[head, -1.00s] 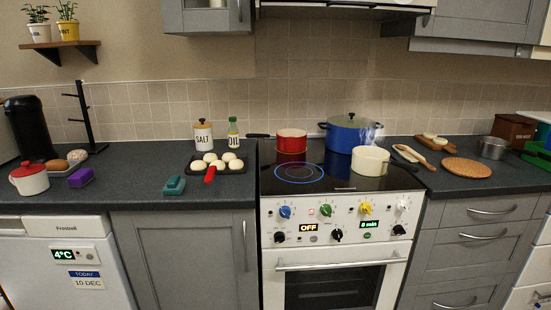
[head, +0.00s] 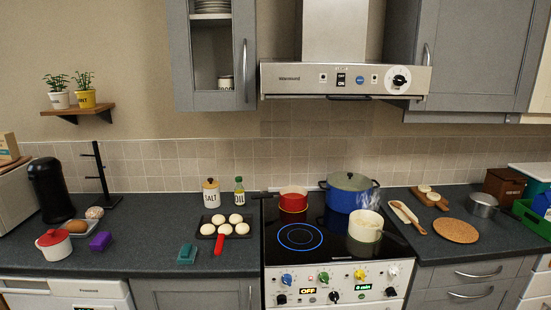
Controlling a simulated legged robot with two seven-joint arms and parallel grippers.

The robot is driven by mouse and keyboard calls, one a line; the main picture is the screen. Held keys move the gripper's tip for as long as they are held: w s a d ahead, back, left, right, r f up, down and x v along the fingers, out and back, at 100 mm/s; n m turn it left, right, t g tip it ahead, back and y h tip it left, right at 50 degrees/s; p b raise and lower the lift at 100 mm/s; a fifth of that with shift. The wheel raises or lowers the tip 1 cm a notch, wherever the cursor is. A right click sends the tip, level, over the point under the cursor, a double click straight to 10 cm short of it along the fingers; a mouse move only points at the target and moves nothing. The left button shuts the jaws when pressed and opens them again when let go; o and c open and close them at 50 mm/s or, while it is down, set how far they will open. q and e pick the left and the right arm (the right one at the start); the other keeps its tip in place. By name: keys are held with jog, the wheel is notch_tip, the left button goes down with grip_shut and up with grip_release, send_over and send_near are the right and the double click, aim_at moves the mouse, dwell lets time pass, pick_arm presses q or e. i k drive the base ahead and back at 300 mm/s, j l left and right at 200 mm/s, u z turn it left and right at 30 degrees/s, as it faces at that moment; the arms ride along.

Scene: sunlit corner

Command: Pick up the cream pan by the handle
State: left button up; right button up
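The cream pan (head: 365,227) stands upright on the front right of the black glass hob (head: 291,252). Its inside shows pale contents, and steam rises by it. Neither of my grippers is in view.
A blue pot (head: 349,196) stands behind the cream pan, and a red pan (head: 293,201) is at the back left with its dark handle pointing left. A lit blue ring (head: 300,237) glows on the hob's front left. A wooden spoon (head: 409,218) and round cork mat (head: 456,230) lie to the right.

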aim_at(366, 222)
jog(key=i+l+z, duration=0.6)
jog(key=i, duration=0.25)
jog(key=i+z, duration=0.25)
jog(key=i, duration=0.2)
jog(key=i+j+z, duration=0.2)
jog(key=i+j, duration=0.25)
